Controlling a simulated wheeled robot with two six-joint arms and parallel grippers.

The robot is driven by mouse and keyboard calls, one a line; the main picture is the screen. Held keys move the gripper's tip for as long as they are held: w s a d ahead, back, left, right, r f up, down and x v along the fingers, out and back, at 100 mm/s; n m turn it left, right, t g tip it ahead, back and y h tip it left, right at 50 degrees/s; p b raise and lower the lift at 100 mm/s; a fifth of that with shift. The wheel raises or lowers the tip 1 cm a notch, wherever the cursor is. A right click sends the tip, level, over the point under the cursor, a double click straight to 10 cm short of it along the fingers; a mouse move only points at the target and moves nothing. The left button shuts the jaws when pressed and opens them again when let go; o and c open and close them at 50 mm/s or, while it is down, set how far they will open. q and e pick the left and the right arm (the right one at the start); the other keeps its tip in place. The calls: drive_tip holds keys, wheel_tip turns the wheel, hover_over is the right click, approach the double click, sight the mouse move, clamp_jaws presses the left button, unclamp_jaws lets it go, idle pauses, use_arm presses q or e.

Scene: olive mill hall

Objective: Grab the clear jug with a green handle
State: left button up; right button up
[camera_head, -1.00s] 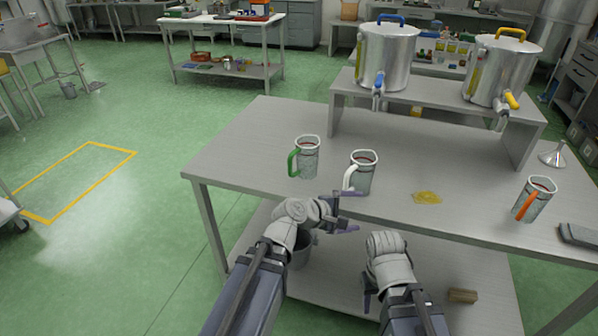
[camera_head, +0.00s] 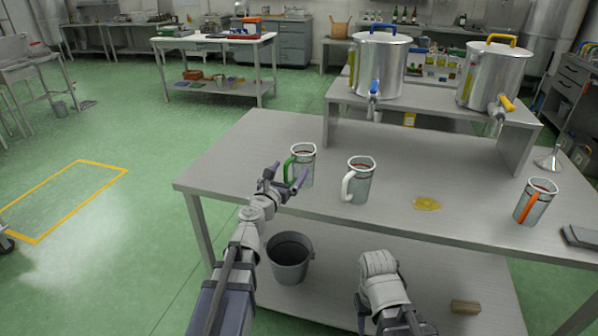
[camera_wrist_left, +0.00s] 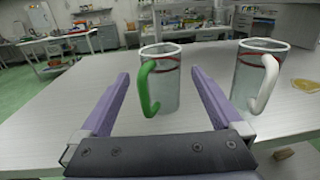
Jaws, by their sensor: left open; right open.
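The clear jug with a green handle (camera_head: 306,169) stands upright on the steel table, its handle on the left side. It also shows in the left wrist view (camera_wrist_left: 166,84), straight ahead, with the handle toward me. My left gripper (camera_head: 284,181) is open at the table's front edge, just in front of this jug. In the wrist view its fingers (camera_wrist_left: 158,90) are spread on either side of the handle and jug, with nothing held. My right gripper (camera_head: 362,312) hangs low in front of the table, its fingers mostly hidden.
A white-handled jug (camera_head: 361,182) stands close to the right, and an orange-handled jug (camera_head: 536,203) further right. A yellow puddle (camera_head: 427,203) lies between them. Two steel tanks with taps (camera_head: 378,66) (camera_head: 494,78) stand on a riser (camera_head: 430,106) behind. A bucket (camera_head: 290,262) sits on the lower shelf.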

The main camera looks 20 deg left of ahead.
sight(299, 157)
use_arm(q)
drive_tip(key=w, duration=0.5)
drive_tip(key=w+d, duration=0.1)
drive_tip(key=w, duration=0.2)
drive_tip(key=shift+w, duration=0.25)
drive_tip(key=shift+s, duration=0.1)
drive_tip(key=c, duration=1.5)
drive_tip(key=shift+c, duration=0.2)
